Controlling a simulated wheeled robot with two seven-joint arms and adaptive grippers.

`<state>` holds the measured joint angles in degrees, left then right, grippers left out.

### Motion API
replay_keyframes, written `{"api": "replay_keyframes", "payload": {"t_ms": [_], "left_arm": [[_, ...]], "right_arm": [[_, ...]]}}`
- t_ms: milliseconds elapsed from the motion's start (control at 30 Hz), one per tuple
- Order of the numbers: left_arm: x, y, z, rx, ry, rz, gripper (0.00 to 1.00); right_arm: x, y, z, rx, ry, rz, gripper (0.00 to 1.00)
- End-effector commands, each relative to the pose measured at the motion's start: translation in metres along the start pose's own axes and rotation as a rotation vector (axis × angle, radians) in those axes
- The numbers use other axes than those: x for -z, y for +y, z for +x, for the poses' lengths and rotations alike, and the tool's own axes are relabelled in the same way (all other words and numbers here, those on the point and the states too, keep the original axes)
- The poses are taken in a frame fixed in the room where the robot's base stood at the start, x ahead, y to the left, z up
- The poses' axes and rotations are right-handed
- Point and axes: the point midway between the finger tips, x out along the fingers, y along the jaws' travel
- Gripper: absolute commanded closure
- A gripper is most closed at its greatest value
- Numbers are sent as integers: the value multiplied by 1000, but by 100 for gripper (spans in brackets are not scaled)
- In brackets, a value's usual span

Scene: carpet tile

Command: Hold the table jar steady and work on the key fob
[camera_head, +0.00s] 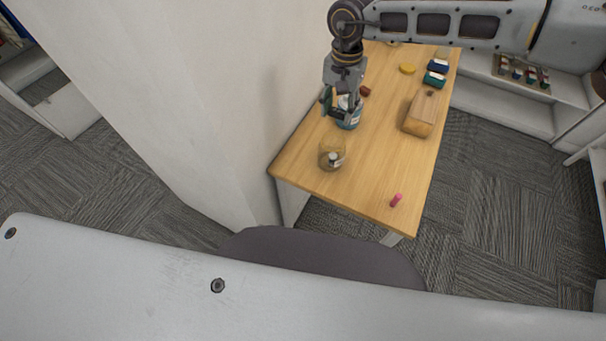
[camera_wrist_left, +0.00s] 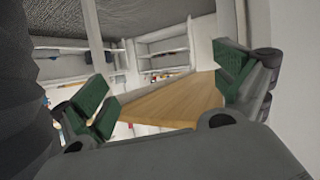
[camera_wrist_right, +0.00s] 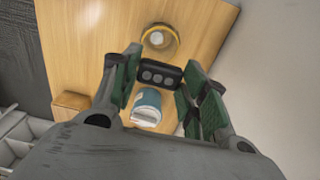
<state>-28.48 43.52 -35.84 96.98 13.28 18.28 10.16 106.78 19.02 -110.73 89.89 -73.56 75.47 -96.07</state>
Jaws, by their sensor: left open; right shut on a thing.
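The black key fob (camera_wrist_right: 160,75) with three grey buttons is between the green fingertips of my right gripper (camera_wrist_right: 158,76), which is shut on it above the table. In the head view, my right gripper (camera_head: 338,103) is over a teal jar with a white label (camera_head: 349,119), partly hiding it; the fob cannot be made out there. An amber see-through jar (camera_head: 331,155) stands nearer the table's front left edge, with a pale object in it; it also shows in the right wrist view (camera_wrist_right: 160,40). My left gripper (camera_wrist_left: 170,92) is open and empty, facing the tabletop.
The wooden table (camera_head: 375,165) also bears a pink cylinder (camera_head: 396,200), a wood-coloured block (camera_head: 421,113), a yellow disc (camera_head: 407,68), a small red item (camera_head: 365,91) and dark boxes (camera_head: 436,74). A white wall (camera_head: 220,100) borders the left. The front middle is clear.

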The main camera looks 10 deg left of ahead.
Motion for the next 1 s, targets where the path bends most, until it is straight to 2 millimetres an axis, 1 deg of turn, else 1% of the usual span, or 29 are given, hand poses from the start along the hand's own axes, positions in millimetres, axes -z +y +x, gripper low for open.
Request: {"api": "replay_keyframes", "payload": {"t_ms": [33, 100, 300, 667, 867, 1000], "left_arm": [[9, 5, 5, -20, 6, 22, 2], [19, 13, 10, -46, 10, 51, 2], [44, 29, 24, -102, 15, 141, 2], [90, 50, 46, -160, 44, 336, 2], [120, 61, 58, -177, 86, 477, 2], [144, 69, 67, -182, 129, 595, 2]], "right_arm": [[0, 0, 0, 0, 0, 0, 70], [0, 0, 0, 0, 0, 0, 70], [0, 0, 0, 0, 0, 0, 70], [0, 0, 0, 0, 0, 0, 70], [0, 0, 0, 0, 0, 0, 70], [0, 0, 0, 0, 0, 0, 70]]}}
